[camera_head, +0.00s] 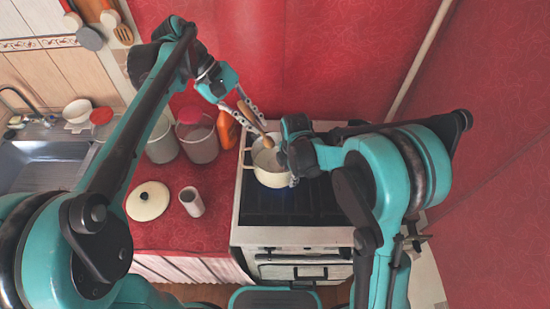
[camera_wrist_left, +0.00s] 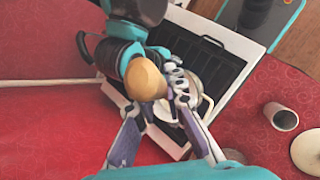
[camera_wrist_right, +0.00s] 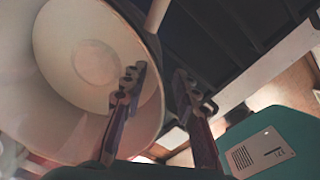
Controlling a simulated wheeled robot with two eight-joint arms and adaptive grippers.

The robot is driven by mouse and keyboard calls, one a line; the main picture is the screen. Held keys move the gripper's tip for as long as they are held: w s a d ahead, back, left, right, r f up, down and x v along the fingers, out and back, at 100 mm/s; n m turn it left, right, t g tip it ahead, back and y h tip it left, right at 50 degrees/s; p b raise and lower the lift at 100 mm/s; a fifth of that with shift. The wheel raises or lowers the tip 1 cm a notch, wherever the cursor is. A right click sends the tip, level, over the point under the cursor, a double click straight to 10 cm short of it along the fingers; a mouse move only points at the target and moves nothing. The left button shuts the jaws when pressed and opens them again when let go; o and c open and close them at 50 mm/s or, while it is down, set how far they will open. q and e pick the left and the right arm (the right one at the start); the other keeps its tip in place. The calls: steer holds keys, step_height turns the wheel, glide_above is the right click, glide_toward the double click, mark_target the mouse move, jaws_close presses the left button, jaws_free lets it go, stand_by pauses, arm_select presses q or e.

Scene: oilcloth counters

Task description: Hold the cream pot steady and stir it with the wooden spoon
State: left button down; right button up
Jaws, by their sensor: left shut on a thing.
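The cream pot (camera_head: 272,178) stands on the stove, with a handle out to its left. My left gripper (camera_head: 249,117) is above the pot, shut on the wooden spoon (camera_head: 260,131), which is tilted with its lower end at the pot's mouth. The spoon's rounded end (camera_wrist_left: 146,80) is large in the left wrist view and hides part of the pot. My right gripper (camera_wrist_right: 158,88) is open at the pot's right side. In the right wrist view one finger overlaps the pot's pale inside and the other is outside, with the rim between them; I cannot tell if they touch it.
A blue glow shows under the pot on the dark stove top (camera_head: 318,207). An orange bottle (camera_head: 228,130), lidded canister (camera_head: 199,141), white cup (camera_head: 192,202) and cream lid (camera_head: 148,201) stand or lie left of the stove. A sink (camera_head: 45,170) is at far left.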

step_height(320, 180, up, 12)
stand_by(0.6)
steer(key=shift+s, duration=0.1)
